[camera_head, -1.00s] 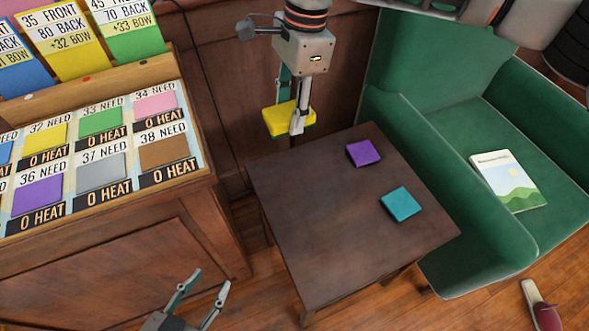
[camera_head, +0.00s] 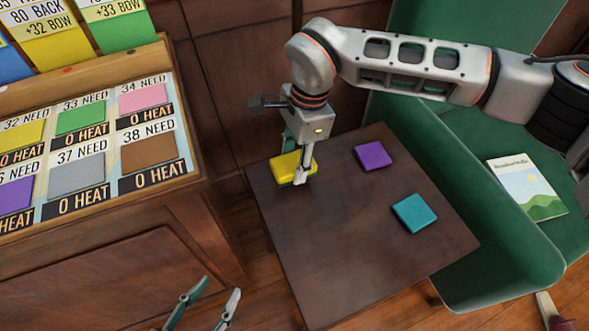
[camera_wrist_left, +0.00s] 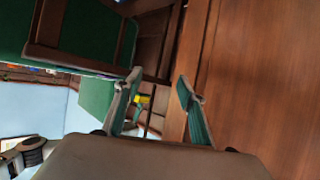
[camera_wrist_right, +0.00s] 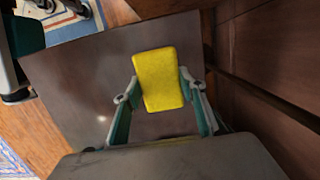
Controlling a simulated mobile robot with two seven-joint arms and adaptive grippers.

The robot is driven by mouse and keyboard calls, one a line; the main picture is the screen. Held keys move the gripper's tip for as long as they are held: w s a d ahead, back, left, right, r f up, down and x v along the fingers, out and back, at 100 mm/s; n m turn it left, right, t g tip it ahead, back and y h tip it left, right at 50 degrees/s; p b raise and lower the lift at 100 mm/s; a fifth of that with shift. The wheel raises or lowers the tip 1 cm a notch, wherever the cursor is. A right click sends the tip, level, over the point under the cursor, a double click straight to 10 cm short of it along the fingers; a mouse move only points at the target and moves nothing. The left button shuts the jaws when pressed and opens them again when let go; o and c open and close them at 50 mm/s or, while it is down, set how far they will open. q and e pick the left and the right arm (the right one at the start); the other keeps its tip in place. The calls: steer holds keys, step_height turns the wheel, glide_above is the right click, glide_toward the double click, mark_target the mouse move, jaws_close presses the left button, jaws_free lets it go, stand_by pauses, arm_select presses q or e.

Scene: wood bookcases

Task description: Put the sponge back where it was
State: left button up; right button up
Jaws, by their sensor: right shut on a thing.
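A yellow sponge (camera_head: 287,168) with a green underside is held by my right gripper (camera_head: 294,170) over the back-left corner of the small dark table (camera_head: 340,240). I cannot tell whether it touches the tabletop. In the right wrist view the sponge (camera_wrist_right: 159,78) sits between the two fingers (camera_wrist_right: 160,105), with the table (camera_wrist_right: 85,85) behind it. My left gripper (camera_head: 205,305) is open and empty low in the head view, left of the table. Its spread fingers also show in the left wrist view (camera_wrist_left: 158,85).
A purple square (camera_head: 373,156) and a teal square (camera_head: 414,213) lie on the table, right of the sponge. A green armchair (camera_head: 480,230) with a book (camera_head: 527,188) stands at the right. A wooden cabinet with a card board (camera_head: 90,150) stands at the left.

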mark_target(294, 172)
step_height(294, 172, down, 4)
steer(key=shift+f+b, duration=0.25)
steer(key=shift+b, duration=0.2)
steer(key=shift+r, duration=0.25)
arm_select(q)
steer(key=shift+w+d+r+t, duration=0.3)
steer(key=shift+w+d+r, duration=0.25)
steer(key=shift+r, duration=0.25)
arm_select(e)
steer(key=shift+f, duration=0.15)
steer(key=o, duration=1)
arm_select(q)
steer(key=shift+s+a+f, duration=0.15)
steer(key=shift+s+f, duration=0.1)
steer(key=shift+f, duration=0.1)
arm_select(e)
steer(key=shift+o, duration=0.2)
arm_select(q)
steer(key=shift+s+f, duration=0.1)
